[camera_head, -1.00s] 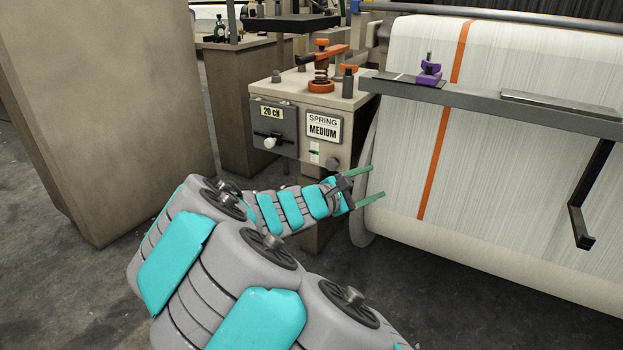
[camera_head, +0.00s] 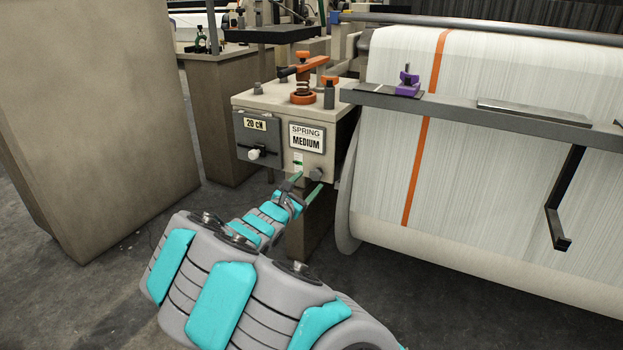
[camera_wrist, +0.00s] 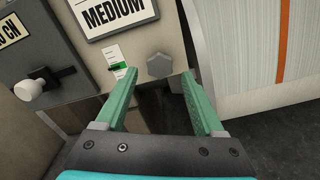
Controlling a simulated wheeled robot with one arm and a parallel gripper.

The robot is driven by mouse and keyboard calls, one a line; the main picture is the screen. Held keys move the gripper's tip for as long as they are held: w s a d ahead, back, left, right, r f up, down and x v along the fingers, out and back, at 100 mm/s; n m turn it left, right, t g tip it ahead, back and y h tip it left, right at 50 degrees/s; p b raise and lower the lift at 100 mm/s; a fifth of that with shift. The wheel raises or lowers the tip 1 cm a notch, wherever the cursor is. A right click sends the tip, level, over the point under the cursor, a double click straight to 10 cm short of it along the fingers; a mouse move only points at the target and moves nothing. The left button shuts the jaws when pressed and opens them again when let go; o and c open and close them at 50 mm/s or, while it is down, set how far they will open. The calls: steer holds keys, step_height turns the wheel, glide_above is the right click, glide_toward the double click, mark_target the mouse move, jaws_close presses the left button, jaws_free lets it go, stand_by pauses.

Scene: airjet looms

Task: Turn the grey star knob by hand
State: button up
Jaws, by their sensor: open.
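The grey star knob (camera_wrist: 159,66) sits on the lower right of the beige box's front face. In the head view the knob (camera_head: 317,174) shows small, just above my gripper's fingertips. My gripper (camera_wrist: 156,90) has two green fingers, spread apart with nothing between them. In the wrist view the knob lies between the lines of the two fingers, slightly beyond their tips. In the head view my gripper (camera_head: 308,184) points at the lower part of the box. I see no contact with the knob.
The beige box (camera_head: 270,98) carries a "MEDIUM" label (camera_wrist: 113,13), a green-marked gauge (camera_wrist: 117,62) and a white knob (camera_wrist: 28,89) on a dark plate. An orange spring lever (camera_head: 303,80) stands on top. The white roll (camera_head: 480,150) is close on the right.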

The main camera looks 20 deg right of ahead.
mark_target(315, 176)
steer(key=p+x, duration=0.1)
steer(key=x, duration=0.2)
steer(key=shift+d+b, duration=0.1)
steer(key=shift+b, duration=0.2)
steer(key=c, duration=1)
